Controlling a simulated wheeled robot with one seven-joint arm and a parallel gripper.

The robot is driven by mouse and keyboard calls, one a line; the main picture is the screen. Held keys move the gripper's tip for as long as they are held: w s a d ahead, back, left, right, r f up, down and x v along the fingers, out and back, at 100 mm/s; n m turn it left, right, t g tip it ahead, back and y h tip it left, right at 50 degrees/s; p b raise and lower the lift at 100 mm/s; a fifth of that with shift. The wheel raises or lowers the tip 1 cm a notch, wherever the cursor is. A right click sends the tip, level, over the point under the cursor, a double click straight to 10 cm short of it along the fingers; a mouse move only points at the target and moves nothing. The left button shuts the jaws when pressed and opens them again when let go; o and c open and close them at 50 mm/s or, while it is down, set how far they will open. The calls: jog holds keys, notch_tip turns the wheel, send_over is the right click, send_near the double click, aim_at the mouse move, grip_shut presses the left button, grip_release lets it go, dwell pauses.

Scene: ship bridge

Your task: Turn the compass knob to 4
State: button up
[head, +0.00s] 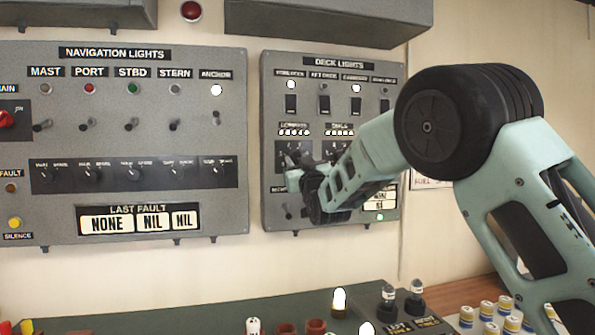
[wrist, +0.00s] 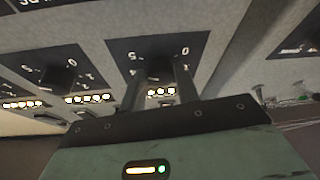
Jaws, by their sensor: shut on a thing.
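The compass knob (wrist: 158,72) is a dark knob on a black dial plate in the wrist view, with white figures such as 5 and 0. My gripper (wrist: 158,84) is shut on it, one finger on each side. The fingers hide part of the dial, so I cannot read the pointer. In the head view my gripper (head: 307,187) reaches the lower left of the deck lights panel (head: 270,100). The knob is largely hidden there, below the left label and its lamp row (head: 293,132).
Another dial knob (wrist: 60,76) sits left of the held one in the wrist view. The navigation lights panel (head: 150,120) with switches is left in the head view. The wall between the panels is bare.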

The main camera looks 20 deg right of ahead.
jog(key=shift+d+r+n+g+y+b, duration=0.1)
jog(key=shift+n+g+y+b, duration=0.3)
jog(key=shift+n+y+b, duration=0.95)
jog(key=shift+d+r+n+g+y+b, duration=0.15)
jog(key=shift+n+g+b, duration=0.35)
jog(key=shift+n, duration=1.6)
jog(key=shift+d+f+n+g+y+b, duration=0.1)
jog(key=shift+n+g+y+b, duration=0.2)
jog(key=shift+n+y+b, duration=1.05)
jog(key=shift+r+n+h, duration=0.1)
jog(key=shift+n+h, duration=0.35)
jog(key=shift+n, duration=0.25)
jog(key=o, duration=1)
jog(key=shift+c, duration=0.2)
jog(key=b+v, duration=0.5)
jog(key=v, duration=1.2)
jog(key=shift+s, duration=0.25)
